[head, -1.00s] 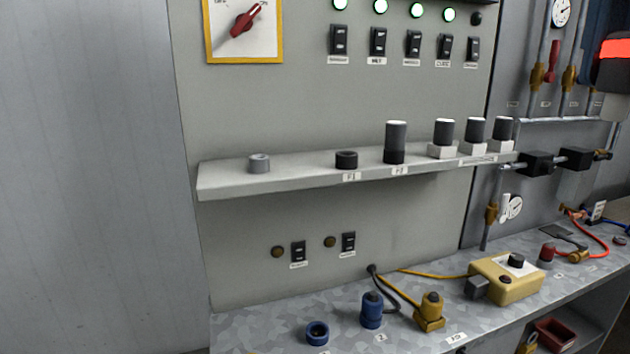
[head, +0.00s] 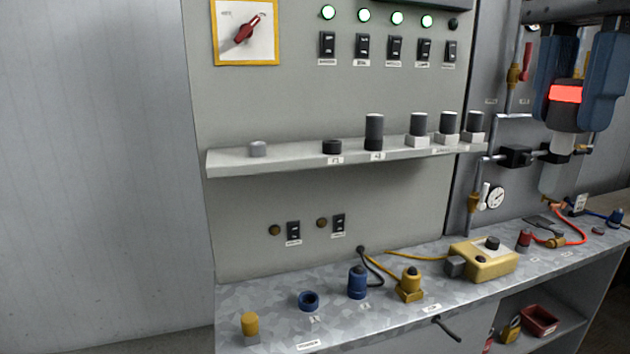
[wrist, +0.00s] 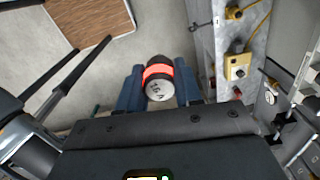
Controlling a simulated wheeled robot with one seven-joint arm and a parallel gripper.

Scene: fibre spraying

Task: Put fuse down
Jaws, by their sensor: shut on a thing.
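My gripper (head: 572,106) hangs at the upper right of the head view, its blue fingers shut on a dark fuse (head: 567,94) with a bright red band. In the wrist view my gripper (wrist: 158,78) grips the fuse (wrist: 158,72) between both fingers, and its pale marked end shows. The fuse is in the air, above the right part of the workbench. On the shelf (head: 225,163), a tall dark fuse (head: 374,131) stands at the second label. An empty-looking black ring socket (head: 332,147) is at the first label.
Three shorter dark fuses on white bases, including this one (head: 419,128), stand at the shelf's right end. The bench (head: 262,296) holds blue and yellow connectors and a yellow box (head: 483,261). Pipes (head: 481,170) run near my gripper.

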